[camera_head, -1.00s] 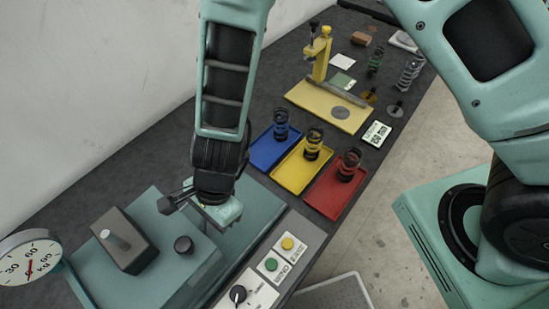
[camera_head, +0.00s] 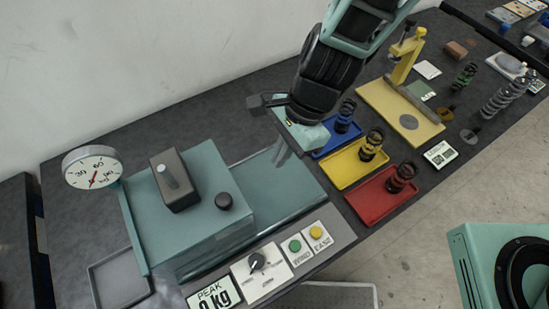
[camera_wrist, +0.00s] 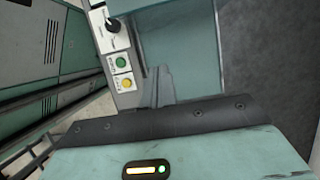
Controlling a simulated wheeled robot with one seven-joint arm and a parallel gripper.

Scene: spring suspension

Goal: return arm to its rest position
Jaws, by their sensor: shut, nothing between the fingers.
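My gripper (camera_head: 284,153) is shut and empty. In the head view it hangs over the right part of the teal press bed (camera_head: 279,192), just left of the blue tray. In the wrist view its shut fingers (camera_wrist: 159,86) point toward the teal bed, with the green and yellow buttons to their left. My arm comes in from the top of the head view and hides part of the table behind it.
Blue (camera_head: 325,146), yellow (camera_head: 344,172) and red (camera_head: 374,203) trays each hold a coil spring. A yellow stand (camera_head: 405,57) is behind them. A dial gauge (camera_head: 92,168) and control panel (camera_head: 264,270) flank the press block (camera_head: 184,203). Bare table lies along the wall.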

